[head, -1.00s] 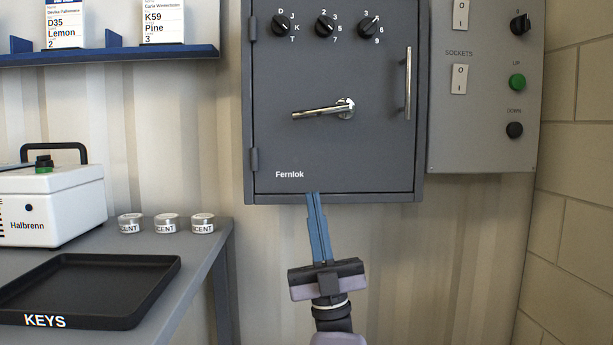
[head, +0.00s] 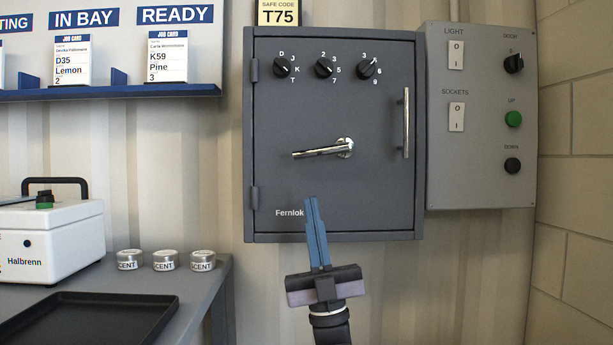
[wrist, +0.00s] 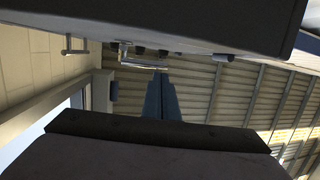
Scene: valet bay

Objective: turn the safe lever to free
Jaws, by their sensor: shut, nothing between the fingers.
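The grey safe (head: 335,200), labelled Fernlok, hangs on the wall in the middle of the head view. Its shiny lever (head: 318,152) points left from a round hub, its free end slightly lower than the hub. My gripper (head: 311,200) is shut and empty, with its blue fingers pointing up in front of the safe's lower part, below the lever and apart from it in the picture. In the wrist view the closed fingers (wrist: 160,95) point towards the lever (wrist: 140,65), which shows beneath the dark safe body.
Three dials (head: 325,68) sit above the lever, and an upright handle (head: 406,122) is at its right. A yellow card (head: 278,16) above the safe reads T75. A switch panel (head: 480,150) is on the right. Tins (head: 165,260) and a black tray (head: 90,315) are on the left bench.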

